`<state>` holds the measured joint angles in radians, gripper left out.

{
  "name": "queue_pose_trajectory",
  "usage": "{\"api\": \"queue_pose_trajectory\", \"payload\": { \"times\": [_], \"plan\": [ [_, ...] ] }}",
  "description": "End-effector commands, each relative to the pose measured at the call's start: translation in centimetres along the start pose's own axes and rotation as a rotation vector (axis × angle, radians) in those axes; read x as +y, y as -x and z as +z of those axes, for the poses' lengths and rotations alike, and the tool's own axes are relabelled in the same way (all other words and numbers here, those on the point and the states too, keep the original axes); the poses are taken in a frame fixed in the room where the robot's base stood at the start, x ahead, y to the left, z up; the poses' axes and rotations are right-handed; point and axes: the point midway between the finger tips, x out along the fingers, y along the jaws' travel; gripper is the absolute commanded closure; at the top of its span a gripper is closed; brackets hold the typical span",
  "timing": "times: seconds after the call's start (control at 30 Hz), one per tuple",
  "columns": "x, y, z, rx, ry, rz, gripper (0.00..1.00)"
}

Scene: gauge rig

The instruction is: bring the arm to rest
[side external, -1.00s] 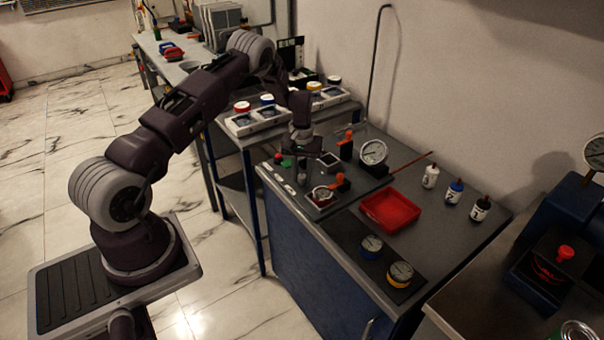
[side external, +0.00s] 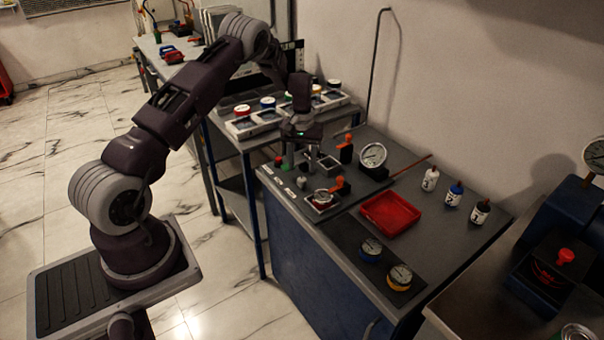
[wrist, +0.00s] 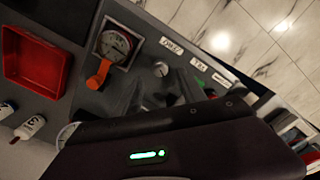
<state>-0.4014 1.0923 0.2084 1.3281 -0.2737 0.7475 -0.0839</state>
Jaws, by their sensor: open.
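My gripper (side external: 301,160) hangs above the left part of the bench panel in the side view, fingers pointing down, open and empty. Its fingers also show dark and blurred in the wrist view (wrist: 160,95), above the panel near a small round knob (wrist: 161,69). A gauge (side external: 322,196) sits in the front square holder, with an orange lever (side external: 340,186) beside it. The same gauge (wrist: 113,44) shows in the wrist view, apart from the fingers. My arm is bent, reaching over from the left.
A second holder (side external: 328,164), an upright dial gauge (side external: 373,156) and another orange lever (side external: 346,151) stand close right of my gripper. A red tray (side external: 391,213), several bottles (side external: 455,193) and two gauges on a dark mat (side external: 385,287) lie farther right. Floor space is clear at left.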

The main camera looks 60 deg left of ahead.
Motion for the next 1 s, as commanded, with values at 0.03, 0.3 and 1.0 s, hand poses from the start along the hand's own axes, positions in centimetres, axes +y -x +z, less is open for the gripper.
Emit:
{"api": "queue_pose_trajectory", "payload": {
  "times": [0.03, 0.3, 1.0],
  "plan": [
    [0.0, 0.8, -0.1, 0.002, 0.0, 0.0, 0.52],
    [0.0, 1.7, 0.0, -0.001, 0.0, -0.001, 0.52],
    [1.3, 32.5, 30.7, 0.331, -0.579, 0.193, 0.52]
  ]
}}
